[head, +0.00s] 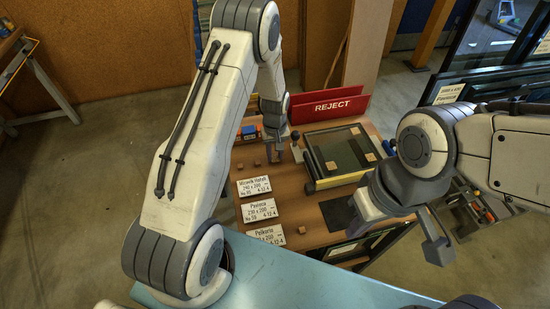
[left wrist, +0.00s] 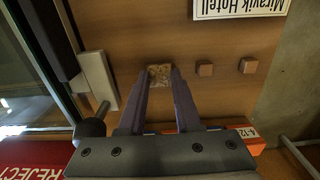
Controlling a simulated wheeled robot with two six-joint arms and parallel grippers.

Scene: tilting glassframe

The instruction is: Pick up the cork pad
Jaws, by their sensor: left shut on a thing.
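A small, speckled cork pad (left wrist: 160,72) sits between the fingertips of my left gripper (left wrist: 160,78) in the left wrist view, over the wooden bench top. The fingers are shut on it; I cannot tell whether it touches the bench. In the head view my left gripper (head: 297,153) is over the bench, just left of the framed glass unit (head: 345,150). The pad is too small to make out there. My right gripper (head: 405,215) hangs over the bench's right side, and its jaw opening cannot be made out.
Two small brown blocks (left wrist: 205,68) lie beside the pad. White labels (head: 254,186) line the bench's left side. A red REJECT panel (head: 330,106) stands behind. A dark mat (head: 338,213) lies nearer the front. An orange box (left wrist: 247,138) is close to my left gripper.

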